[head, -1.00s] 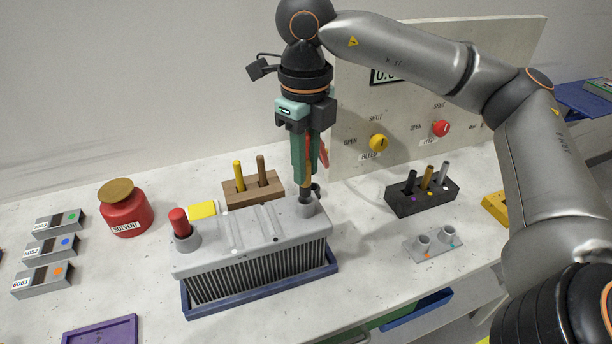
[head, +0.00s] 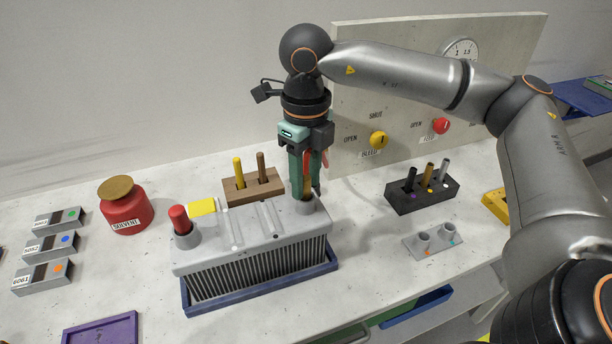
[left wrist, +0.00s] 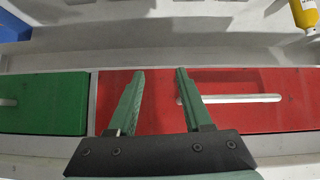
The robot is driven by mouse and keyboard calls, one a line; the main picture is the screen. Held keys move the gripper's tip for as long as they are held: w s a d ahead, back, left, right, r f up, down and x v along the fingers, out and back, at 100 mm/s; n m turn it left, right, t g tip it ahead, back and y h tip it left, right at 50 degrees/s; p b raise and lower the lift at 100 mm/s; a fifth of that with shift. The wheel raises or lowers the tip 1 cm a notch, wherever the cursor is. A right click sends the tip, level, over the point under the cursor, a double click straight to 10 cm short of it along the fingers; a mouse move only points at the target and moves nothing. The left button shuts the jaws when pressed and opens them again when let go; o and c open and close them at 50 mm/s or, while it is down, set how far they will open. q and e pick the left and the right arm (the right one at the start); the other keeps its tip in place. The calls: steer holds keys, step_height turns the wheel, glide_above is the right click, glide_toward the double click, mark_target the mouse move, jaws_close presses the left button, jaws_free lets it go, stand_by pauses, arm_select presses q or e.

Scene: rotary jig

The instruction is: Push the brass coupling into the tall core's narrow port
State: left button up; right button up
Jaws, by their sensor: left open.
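The grey finned core (head: 255,262) stands in a blue tray, with two raised ports on its top. The right port (head: 305,205) has my right gripper (head: 308,190) upright over it. A brass-brown piece (head: 308,184), seemingly the brass coupling, shows between the green fingertips, which appear closed on it. Its lower end is at the port mouth; how deep it sits is hidden. A red plug (head: 179,218) stands in the left port. My left gripper (left wrist: 157,85) is open and empty in the left wrist view, above red and green drawer fronts.
A black rack (head: 425,197) holds several rods, and a wooden block (head: 253,190) stands behind the core. A small two-socket plate (head: 432,245) is at right. A red solvent can (head: 126,212) stands at left. A knobbed panel (head: 500,90) rises behind my right arm.

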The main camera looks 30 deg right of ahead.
steer(key=shift+o, duration=0.7)
steer(key=shift+r, duration=0.25)
step_height(320, 180, up, 12)
steer(key=shift+p, duration=0.45)
steer(key=shift+f, duration=0.1)
